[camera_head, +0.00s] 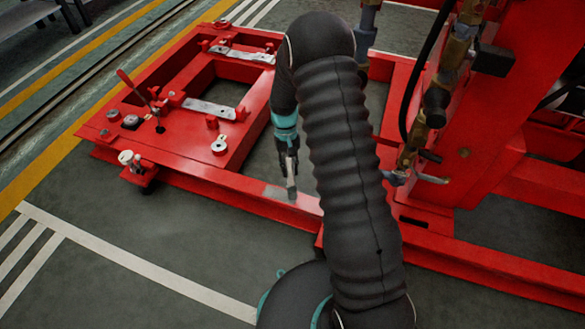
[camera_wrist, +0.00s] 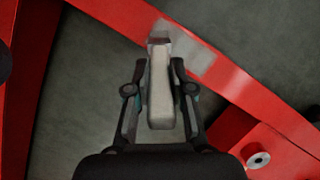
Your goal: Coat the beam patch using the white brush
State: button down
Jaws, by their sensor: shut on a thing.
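My gripper (camera_head: 288,160) is shut on the white brush, with its fingers on both sides of the handle; it also shows in the wrist view (camera_wrist: 161,75). The white brush (camera_head: 291,190) points down at the red beam, and its pale handle (camera_wrist: 160,105) and grey-brown tip (camera_wrist: 159,39) show in the wrist view. The beam patch (camera_head: 277,192) is a light grey area on top of the red beam (camera_head: 225,182). In the wrist view the patch (camera_wrist: 185,48) lies beside and beyond the brush tip. I cannot tell whether the tip touches it.
A red base plate (camera_head: 110,135) with a lever (camera_head: 133,86), metal strips (camera_head: 208,108) and bolts adjoins the beam at the left. A red machine frame with pipes (camera_head: 455,55) stands close on the right. Grey floor (camera_head: 120,220) with white lines is clear in front.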

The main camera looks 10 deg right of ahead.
jog(key=shift+w+a, duration=0.55)
jog(key=shift+a, duration=0.4)
jog(key=shift+w+a, duration=0.8)
jog(key=shift+a, duration=0.35)
jog(key=shift+w+a, duration=0.6)
jog(key=shift+a, duration=0.3)
jog(key=shift+w+a, duration=0.5)
jog(key=shift+a, duration=0.35)
jog(key=shift+w+a, duration=0.25)
